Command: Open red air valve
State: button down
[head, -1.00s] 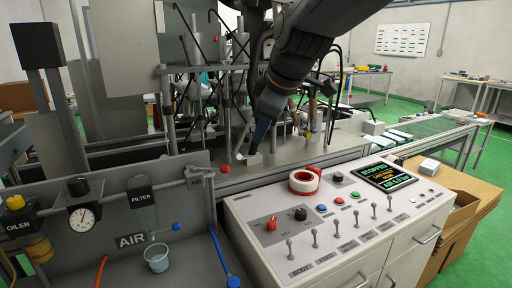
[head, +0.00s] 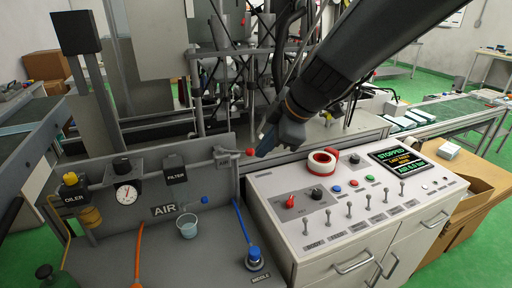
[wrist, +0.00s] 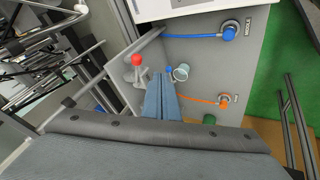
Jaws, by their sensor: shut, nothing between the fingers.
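The red air valve knob (head: 250,152) sits at the right end of a grey fitting (head: 231,155) on top of the air panel. In the wrist view the red knob (wrist: 136,60) stands upright on its grey fitting, left of and ahead of the fingertips. My gripper (head: 264,142) hangs just right of and above the knob in the head view, apart from it as far as I can tell. Its blue-grey fingers (wrist: 161,78) are together and empty. The panel (head: 150,226) carries the label AIR.
A pressure gauge (head: 126,193), a filter (head: 175,166) and a cup (head: 187,229) are on the panel side. Machine rods (head: 197,95) rise behind.

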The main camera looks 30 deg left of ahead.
aim_at(239, 152)
jog(key=w+a+f+p, duration=0.3)
jog(key=a+f, duration=0.1)
jog(key=a, duration=0.1)
jog(key=shift+w+f, duration=0.25)
dwell(0.4)
